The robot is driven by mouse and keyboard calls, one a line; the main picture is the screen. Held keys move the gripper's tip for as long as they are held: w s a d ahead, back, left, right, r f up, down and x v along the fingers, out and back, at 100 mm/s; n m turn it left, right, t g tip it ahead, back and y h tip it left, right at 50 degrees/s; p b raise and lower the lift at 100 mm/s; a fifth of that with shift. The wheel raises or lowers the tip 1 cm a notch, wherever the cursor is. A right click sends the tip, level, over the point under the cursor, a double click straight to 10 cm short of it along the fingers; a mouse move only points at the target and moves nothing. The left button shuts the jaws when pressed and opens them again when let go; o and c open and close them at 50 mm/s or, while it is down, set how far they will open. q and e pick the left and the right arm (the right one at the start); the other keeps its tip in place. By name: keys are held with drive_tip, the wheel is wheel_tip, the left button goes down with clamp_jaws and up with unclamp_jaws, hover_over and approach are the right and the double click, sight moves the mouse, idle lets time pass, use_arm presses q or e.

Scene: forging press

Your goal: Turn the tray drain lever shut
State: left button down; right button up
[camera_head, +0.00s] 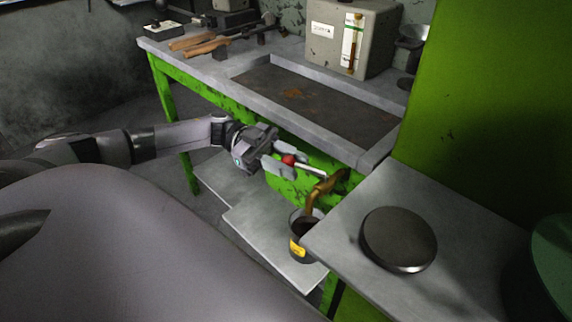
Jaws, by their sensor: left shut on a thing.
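The drain lever (310,169) is a thin pale rod with a red knob (289,160), below the front edge of the bench's sunken tray (318,104). It extends left from a brown, brass-coloured drain spout (321,188). The spout curves down over a dark cup with a yellow label (297,248). I cannot tell whether liquid is running. My left gripper (284,164) reaches in from the left and is shut on the lever at its red knob; the fingers partly hide the knob. My right gripper is not in view.
A grey side table (345,240) with a dark round disc (399,239) stands close on the right. A grey box with a gauge (340,40) and wooden-handled tools (200,43) are on the bench. A lower shelf (262,222) lies under it. A green panel (490,100) rises at right.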

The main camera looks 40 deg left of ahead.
use_arm(q)
drive_tip(key=shift+w+a+m+g+b, duration=0.1)
drive_tip(key=shift+w+m+g+b, duration=0.45)
drive_tip(key=shift+g+b, duration=0.35)
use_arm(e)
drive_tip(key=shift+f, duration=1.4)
use_arm(q)
drive_tip(key=shift+s, duration=0.1)
drive_tip(key=c, duration=0.8)
unclamp_jaws()
drive_tip(key=shift+c, duration=0.2)
drive_tip(key=shift+a, duration=0.1)
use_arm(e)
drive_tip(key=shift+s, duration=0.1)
use_arm(q)
drive_tip(key=a+b, duration=0.1)
drive_tip(key=a, duration=0.6)
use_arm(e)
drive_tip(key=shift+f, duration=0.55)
